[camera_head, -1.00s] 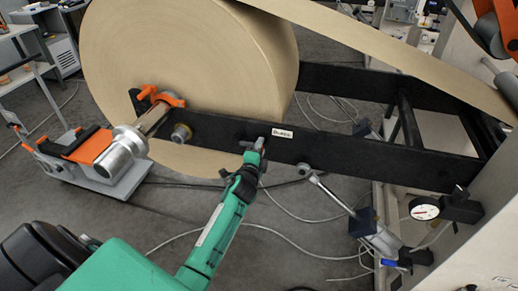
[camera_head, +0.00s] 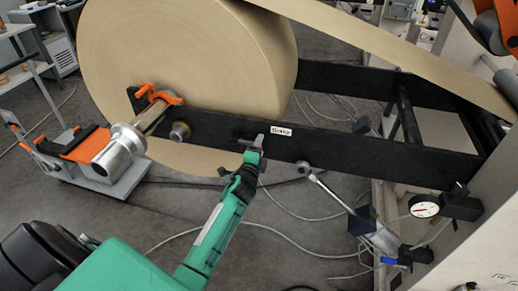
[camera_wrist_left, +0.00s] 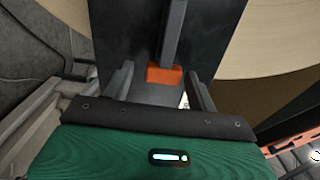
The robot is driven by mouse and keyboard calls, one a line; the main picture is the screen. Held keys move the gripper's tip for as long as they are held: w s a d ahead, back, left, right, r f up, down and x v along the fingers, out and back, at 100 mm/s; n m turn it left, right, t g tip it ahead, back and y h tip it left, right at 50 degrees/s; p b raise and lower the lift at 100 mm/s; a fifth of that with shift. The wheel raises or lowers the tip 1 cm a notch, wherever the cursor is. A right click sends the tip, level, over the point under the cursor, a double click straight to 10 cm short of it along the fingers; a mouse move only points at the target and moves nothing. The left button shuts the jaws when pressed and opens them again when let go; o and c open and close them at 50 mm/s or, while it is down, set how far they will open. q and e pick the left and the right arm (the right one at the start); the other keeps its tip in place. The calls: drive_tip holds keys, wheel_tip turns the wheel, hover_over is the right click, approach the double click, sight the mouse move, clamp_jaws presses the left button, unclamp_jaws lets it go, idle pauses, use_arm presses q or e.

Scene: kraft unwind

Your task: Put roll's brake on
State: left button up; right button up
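The large tan paper roll (camera_head: 185,75) hangs on a shaft over the black frame beam (camera_head: 345,153). A small white label that seems to read "Brake" (camera_head: 281,131) is on the beam. My left gripper (camera_head: 254,150) is at the beam's near side, just left of and below the label. In the left wrist view a grey lever (camera_wrist_left: 174,30) with an orange end (camera_wrist_left: 164,75) lies ahead of my left gripper (camera_wrist_left: 160,90). The fingers are apart, one to each side of the orange end, with visible gaps. Contact is not visible. My right gripper is not in view.
An orange clamp (camera_head: 160,98) sits around the shaft at the beam's left end. A grey cylinder (camera_head: 375,235) and a round gauge (camera_head: 424,206) stand at right. Cables lie on the floor.

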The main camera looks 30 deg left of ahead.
use_arm(q)
drive_tip(key=shift+s, duration=0.15)
drive_tip(key=b+v, duration=0.2)
drive_tip(key=v, duration=1.1)
drive_tip(key=shift+s, duration=0.3)
